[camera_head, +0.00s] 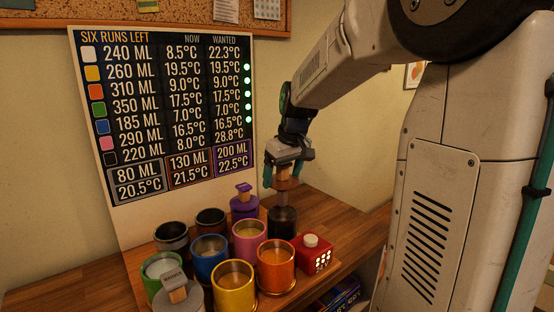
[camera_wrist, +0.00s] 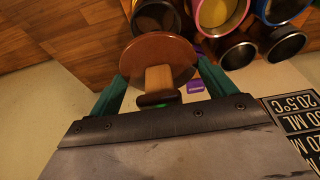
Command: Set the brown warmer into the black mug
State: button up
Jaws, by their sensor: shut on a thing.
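My gripper (camera_head: 287,176) is shut on the brown warmer by its pale wooden handle. The warmer (camera_head: 287,184) is a round brown disc, also showing between my fingers in the wrist view (camera_wrist: 152,55). It is held upright above the black mug (camera_head: 282,223), which stands at the back right of the group of mugs. In the wrist view the dark mug (camera_wrist: 155,16) is partly hidden behind the disc. The warmer appears clear of the mug's rim; exact centring cannot be told.
Pink (camera_head: 249,236) and orange (camera_head: 275,265) mugs and a red box (camera_head: 314,254) stand close by. A purple warmer (camera_head: 244,196) is behind left. Two dark holders (camera_head: 172,237) (camera_head: 210,221) look empty. A grey warmer (camera_head: 175,287) is at the front left. The wooden counter is clear at right.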

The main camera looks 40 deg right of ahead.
aim_at(283, 204)
jog(key=shift+f, duration=0.75)
notch_tip(283, 204, down, 6)
jog(key=shift+r, duration=0.1)
jog(key=shift+f, duration=1.05)
jog(key=o, duration=1)
jog(key=shift+o, duration=0.2)
jog(key=v, duration=0.8)
